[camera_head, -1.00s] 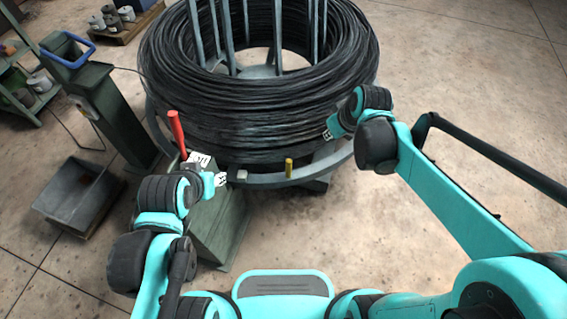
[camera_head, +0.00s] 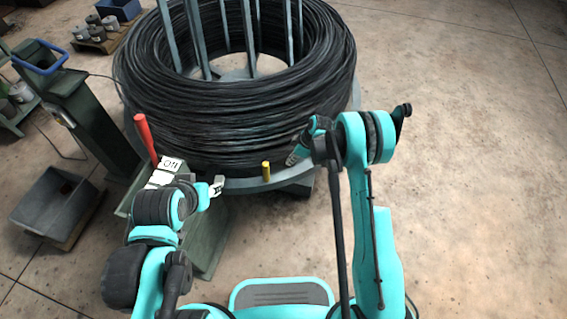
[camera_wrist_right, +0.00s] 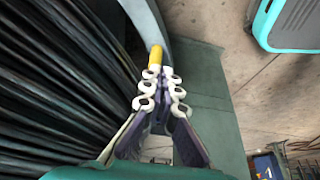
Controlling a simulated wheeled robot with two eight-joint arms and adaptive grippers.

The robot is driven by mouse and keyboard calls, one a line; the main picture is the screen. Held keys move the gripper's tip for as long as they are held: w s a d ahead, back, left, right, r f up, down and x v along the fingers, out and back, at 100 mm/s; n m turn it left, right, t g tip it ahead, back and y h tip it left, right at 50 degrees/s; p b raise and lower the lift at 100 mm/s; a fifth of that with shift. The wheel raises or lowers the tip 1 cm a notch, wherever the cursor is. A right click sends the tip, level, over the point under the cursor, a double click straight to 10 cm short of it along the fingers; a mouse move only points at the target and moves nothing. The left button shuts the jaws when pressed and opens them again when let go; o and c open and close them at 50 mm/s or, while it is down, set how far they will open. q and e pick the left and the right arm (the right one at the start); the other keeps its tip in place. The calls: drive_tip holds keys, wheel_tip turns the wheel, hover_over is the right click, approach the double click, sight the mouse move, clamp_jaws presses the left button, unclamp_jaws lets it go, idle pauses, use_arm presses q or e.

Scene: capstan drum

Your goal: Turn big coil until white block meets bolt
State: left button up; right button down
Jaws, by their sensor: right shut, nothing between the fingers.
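The big coil (camera_head: 240,115) of black wire sits on a grey drum whose rim shows at the front. A yellow bolt (camera_head: 266,171) stands upright at the front rim. My right gripper (camera_head: 292,160) is shut and empty, close to the coil and right of the bolt; in the right wrist view its white fingertips (camera_wrist_right: 160,88) lie just below the yellow bolt (camera_wrist_right: 156,58), and I cannot tell if they touch. My left gripper (camera_head: 217,187) is at the front rim, left of the bolt; its opening is unclear. I cannot make out the white block now; the left gripper may cover it.
A red lever (camera_head: 146,138) and a white ON label (camera_head: 171,163) are on the green stand left of my left gripper. A grey bin (camera_head: 52,203) and a green post (camera_head: 92,125) with a blue handle stand at left. The floor (camera_head: 470,180) at right is clear.

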use_arm(q)
drive_tip(key=shift+f+b, duration=2.35)
drive_tip(key=shift+f, duration=0.2)
use_arm(e)
drive_tip(key=w+a+f, duration=0.2)
drive_tip(key=a+f, duration=0.5)
drive_tip(key=f, duration=0.1)
